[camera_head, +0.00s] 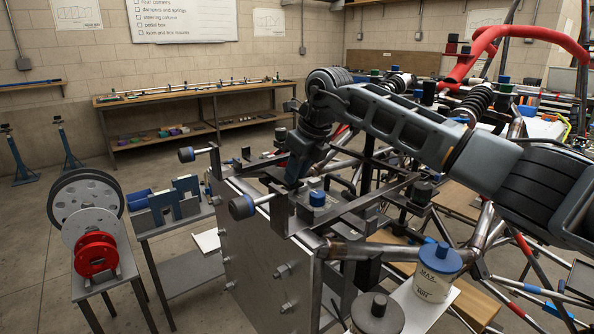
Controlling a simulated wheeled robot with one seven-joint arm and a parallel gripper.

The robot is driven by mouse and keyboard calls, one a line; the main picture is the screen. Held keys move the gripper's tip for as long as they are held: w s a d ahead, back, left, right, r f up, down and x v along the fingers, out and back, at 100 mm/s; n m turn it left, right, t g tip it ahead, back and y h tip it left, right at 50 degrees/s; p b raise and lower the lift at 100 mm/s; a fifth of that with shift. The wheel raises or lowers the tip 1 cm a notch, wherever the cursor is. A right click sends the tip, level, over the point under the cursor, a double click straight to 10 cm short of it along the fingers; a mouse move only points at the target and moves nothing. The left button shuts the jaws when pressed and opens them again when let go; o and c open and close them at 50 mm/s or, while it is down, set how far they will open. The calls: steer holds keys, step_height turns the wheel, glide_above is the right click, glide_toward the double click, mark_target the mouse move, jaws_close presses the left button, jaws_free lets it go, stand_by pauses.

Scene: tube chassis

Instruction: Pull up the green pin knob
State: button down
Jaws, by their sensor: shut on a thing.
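My gripper (295,178) points down over the dark metal frame on top of the grey plate-sided fixture (262,245), near the middle of the view. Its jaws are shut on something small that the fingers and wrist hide. I cannot make out a green pin knob at the jaws, nor whether the held thing is raised. A blue-capped knob (317,199) stands just to the right of and below the fingertips, apart from them.
Chassis tubes (480,235), dampers (474,102) and a white blue-lidded tub (436,272) crowd the right. A reel stand (96,254) stands left.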

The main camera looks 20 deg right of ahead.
step_height(320, 180, up, 2)
steer(key=shift+r+p, duration=0.1)
steer(key=shift+p, duration=0.45)
steer(key=c, duration=0.9)
jaws_free()
steer(key=b+v, duration=0.1)
steer(key=v, duration=0.6)
steer(key=shift+s+r, duration=0.15)
steer(key=shift+r, duration=0.15)
